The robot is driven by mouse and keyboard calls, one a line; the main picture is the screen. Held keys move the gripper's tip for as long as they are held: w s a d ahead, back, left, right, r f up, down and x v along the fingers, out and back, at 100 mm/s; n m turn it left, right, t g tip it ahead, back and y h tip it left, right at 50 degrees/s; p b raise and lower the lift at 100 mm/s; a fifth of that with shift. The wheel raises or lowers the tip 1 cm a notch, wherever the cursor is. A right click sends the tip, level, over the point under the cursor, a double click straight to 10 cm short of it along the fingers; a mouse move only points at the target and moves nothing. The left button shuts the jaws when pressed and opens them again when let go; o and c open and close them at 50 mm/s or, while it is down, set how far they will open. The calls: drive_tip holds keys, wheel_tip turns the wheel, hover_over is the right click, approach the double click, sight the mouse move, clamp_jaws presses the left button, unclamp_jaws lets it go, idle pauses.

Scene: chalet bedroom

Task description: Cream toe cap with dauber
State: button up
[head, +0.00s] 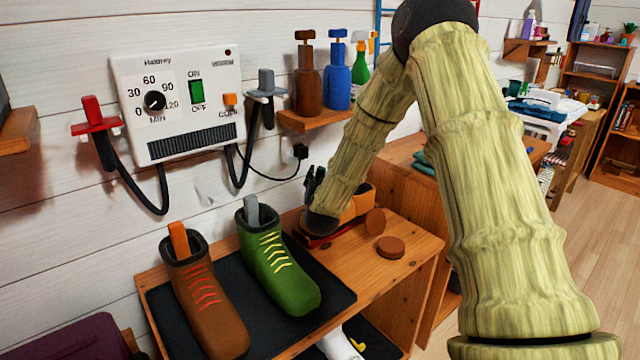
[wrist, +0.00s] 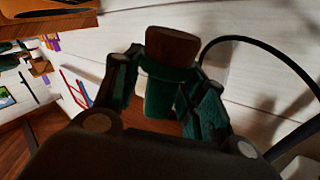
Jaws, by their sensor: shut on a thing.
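My gripper (head: 315,183) shows beside the wall at the back of the wooden bench, mostly hidden by my arm. In the wrist view my gripper (wrist: 160,85) is shut on a green-handled piece with a brown round head, which looks like the dauber (wrist: 172,46). In the head view the dauber cannot be made out. A tan shoe-like thing (head: 357,203) lies on the bench, partly behind my arm, with red under it. A brown round piece (head: 375,222) stands at its near end; I cannot tell whether it is the toe cap. A brown disc (head: 390,247) lies flat in front.
A brown boot (head: 205,300) and a green boot (head: 280,265) stand on a black mat (head: 335,293). A wall dryer (head: 178,100) has hanging black hoses. Bottles (head: 337,85) stand on a small shelf above. Bare bench (head: 410,240) shows right of the disc.

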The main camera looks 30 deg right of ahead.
sight(319, 167)
drive_tip(key=shift+w+r, duration=0.1)
drive_tip(key=shift+r, duration=0.4)
drive_tip(key=shift+r+p, duration=1.05)
drive_tip(key=shift+r, duration=0.45)
